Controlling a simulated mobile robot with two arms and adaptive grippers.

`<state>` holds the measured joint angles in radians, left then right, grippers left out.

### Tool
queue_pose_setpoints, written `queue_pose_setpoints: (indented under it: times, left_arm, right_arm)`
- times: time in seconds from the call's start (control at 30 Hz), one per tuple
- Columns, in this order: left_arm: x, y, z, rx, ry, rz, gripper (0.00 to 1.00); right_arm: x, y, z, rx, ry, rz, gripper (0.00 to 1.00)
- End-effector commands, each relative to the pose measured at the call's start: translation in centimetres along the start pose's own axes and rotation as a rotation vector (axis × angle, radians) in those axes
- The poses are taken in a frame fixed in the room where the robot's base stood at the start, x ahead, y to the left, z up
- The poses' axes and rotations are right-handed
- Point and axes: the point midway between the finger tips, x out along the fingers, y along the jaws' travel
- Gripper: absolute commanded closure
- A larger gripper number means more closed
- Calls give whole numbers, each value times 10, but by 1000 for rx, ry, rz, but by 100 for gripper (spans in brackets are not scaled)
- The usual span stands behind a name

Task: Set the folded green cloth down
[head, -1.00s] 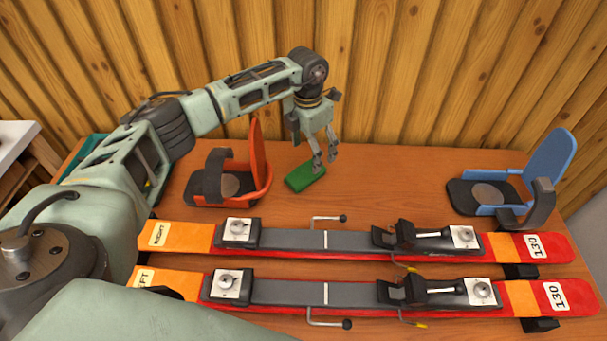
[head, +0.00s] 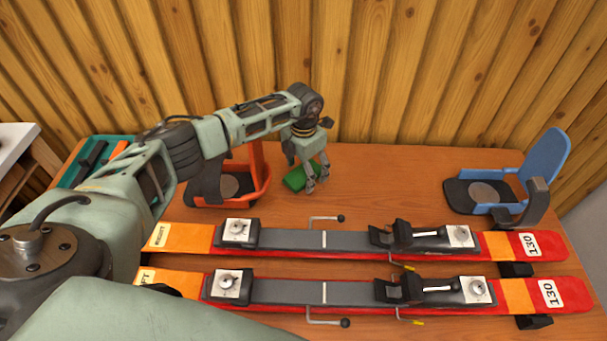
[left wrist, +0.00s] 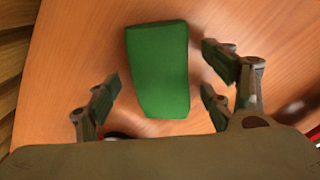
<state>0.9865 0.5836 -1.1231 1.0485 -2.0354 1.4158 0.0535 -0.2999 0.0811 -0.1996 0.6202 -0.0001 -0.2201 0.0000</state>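The folded green cloth (head: 295,181) lies on the wooden bench, just right of the orange holder, partly hidden behind my left gripper in the head view. My left gripper (head: 317,183) points down right at the cloth, its fingers low over the bench. In the left wrist view the cloth (left wrist: 158,65) is a green block lying between the spread fingers, with visible gaps on both sides. The left gripper is open and holds nothing. My right gripper is in neither view.
The orange holder (head: 257,172) stands close left of the cloth. Two red-orange skis (head: 517,247) with bindings lie across the front. A blue holder (head: 543,160) stands at the right. A teal tray (head: 122,142) is at the far left. The bench (head: 390,175) is clear right of the gripper.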

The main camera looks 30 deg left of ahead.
Motion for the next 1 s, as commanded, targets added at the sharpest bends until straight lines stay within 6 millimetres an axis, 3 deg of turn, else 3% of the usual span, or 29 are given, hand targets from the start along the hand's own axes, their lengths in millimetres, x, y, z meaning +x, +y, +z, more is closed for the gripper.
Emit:
queue_pose_setpoints:
  times: [0.5,0.77,1.0]
  left_arm:
    - [-1,0,0,0,0,0,72]
    - [-4,0,0,0,-1,0,73]
    - [-42,2,1,1,-5,2,73]
  right_arm:
    - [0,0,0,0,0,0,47]
    - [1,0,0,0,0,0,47]
    - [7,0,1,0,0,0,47]
